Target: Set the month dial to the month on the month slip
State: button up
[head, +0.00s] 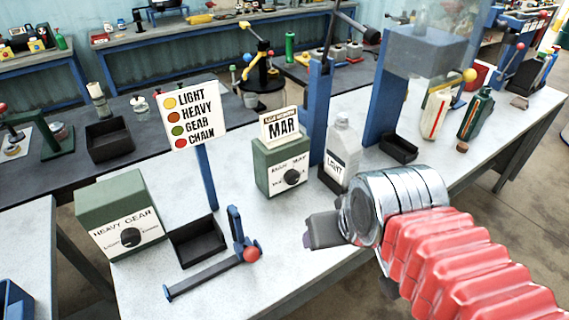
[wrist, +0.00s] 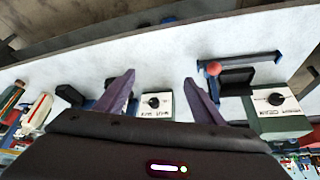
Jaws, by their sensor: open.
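The month box (head: 280,165) is green with a white front plate and stands mid-table in the head view. Its month dial (head: 291,177) is a round black knob; the small labels around it and its pointer are hard to read. The month slip (head: 282,128) stands on top of the box and reads MAR. My gripper (head: 322,230) is open and empty, in front of and to the right of the box, apart from it. In the wrist view the dial (wrist: 153,101) shows upside down between the two purple-grey fingers (wrist: 158,80).
A white bottle marked LIGHT (head: 342,150) stands right of the box, close to my gripper. A blue post (head: 319,110) rises behind. A green HEAVY GEAR selector box (head: 122,220), a black tray (head: 197,240) and a red-knobbed blue lever (head: 240,240) are left.

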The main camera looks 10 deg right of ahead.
aim_at(292, 177)
jog(key=k, duration=1.55)
jog(key=u, duration=0.65)
jog(key=i, duration=1)
jog(key=u, duration=0.05)
